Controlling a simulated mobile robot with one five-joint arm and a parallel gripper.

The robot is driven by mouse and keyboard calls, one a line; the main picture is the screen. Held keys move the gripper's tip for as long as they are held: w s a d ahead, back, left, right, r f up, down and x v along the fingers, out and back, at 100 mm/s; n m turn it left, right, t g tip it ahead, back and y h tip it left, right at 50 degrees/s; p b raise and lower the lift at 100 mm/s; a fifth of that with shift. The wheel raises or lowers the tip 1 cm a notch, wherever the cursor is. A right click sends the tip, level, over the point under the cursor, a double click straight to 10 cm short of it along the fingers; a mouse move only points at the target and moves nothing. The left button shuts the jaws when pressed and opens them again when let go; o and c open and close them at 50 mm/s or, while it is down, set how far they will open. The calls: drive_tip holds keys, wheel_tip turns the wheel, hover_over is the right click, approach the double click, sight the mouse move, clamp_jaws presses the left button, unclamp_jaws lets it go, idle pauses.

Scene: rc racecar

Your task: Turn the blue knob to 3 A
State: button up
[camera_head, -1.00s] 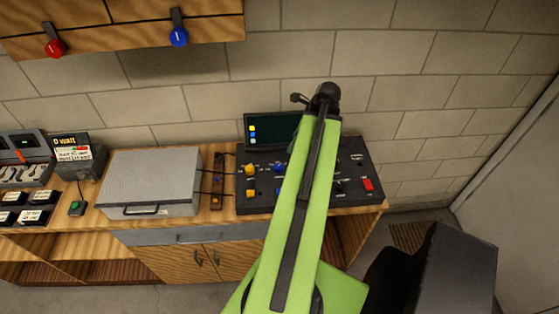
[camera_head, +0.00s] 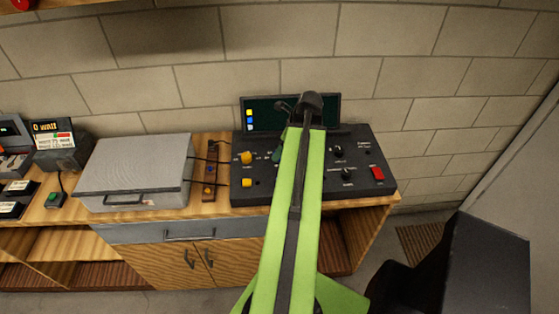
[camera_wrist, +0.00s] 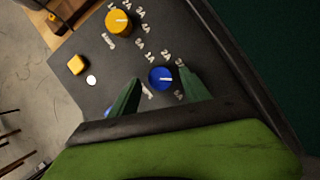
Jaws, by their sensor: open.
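The blue knob (camera_wrist: 160,78) is on the dark control panel (camera_wrist: 95,55), with a white line on its top and current labels printed around it. In the wrist view, my gripper (camera_wrist: 159,76) is open, with one green finger on each side of the knob. I cannot tell whether the fingers touch it or how deep they reach. A yellow knob (camera_wrist: 119,22) with its own labels sits farther up the panel. In the head view, my green arm hides the middle of the panel (camera_head: 265,192), and the blue knob cannot be made out.
A dark screen (camera_head: 327,110) stands behind the panel. A yellow button (camera_wrist: 76,64) is on the panel, and a red switch (camera_head: 377,174) is at its right. A grey box (camera_head: 135,165) and a narrow wooden strip (camera_head: 211,150) stand to the left on the wooden bench (camera_head: 215,208).

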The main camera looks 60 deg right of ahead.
drive_tip(key=shift+b+x, duration=0.35)
drive_tip(key=shift+x, duration=0.5)
clamp_jaws()
drive_tip(key=shift+d+r, duration=0.1)
drive_tip(key=shift+d, duration=0.05)
